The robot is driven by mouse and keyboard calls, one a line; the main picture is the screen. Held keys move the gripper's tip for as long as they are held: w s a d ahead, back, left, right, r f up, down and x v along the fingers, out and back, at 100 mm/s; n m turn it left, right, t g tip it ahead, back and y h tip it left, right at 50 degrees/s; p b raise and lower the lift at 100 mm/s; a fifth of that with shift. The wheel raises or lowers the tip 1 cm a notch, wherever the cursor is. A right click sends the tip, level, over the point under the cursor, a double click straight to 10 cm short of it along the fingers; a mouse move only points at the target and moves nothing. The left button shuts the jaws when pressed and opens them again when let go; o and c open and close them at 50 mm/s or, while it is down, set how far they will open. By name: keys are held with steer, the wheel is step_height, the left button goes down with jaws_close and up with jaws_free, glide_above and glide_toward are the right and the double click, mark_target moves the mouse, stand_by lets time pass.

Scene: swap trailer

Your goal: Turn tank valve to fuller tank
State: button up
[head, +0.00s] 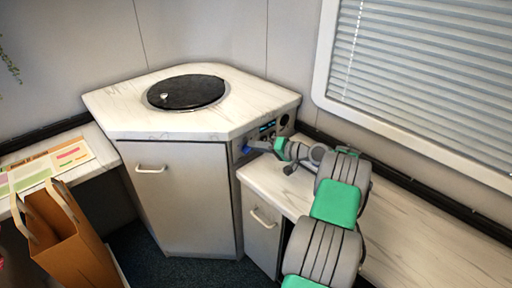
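A control panel (267,127) with a small blue-lit display and dark round fittings is set in the right-hand side of the corner cabinet, just under its top. My arm reaches in from the lower right, and my gripper (250,148) is at the left part of this panel. A small blue spot (245,150) shows right at the fingertips; I cannot tell whether it is part of a valve or of the gripper. No tank valve or tank levels can be made out clearly. The gripper is too small in view to tell whether it is open or shut.
The corner cabinet has a marble-look top (130,105) with a round black lid (187,92) and a door below. A lower counter (420,240) runs right under a window with blinds (430,70). A brown paper bag (75,245) and a colored sheet (45,170) are at left.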

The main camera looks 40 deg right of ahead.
steer(key=o, duration=0.3)
steer(key=p+v, duration=0.1)
steer(key=v, duration=0.5)
steer(key=shift+w+r, duration=0.1)
steer(key=shift+f+p+v, duration=0.2)
steer(key=shift+p+v, duration=0.8)
steer(key=shift+p, duration=3.25)
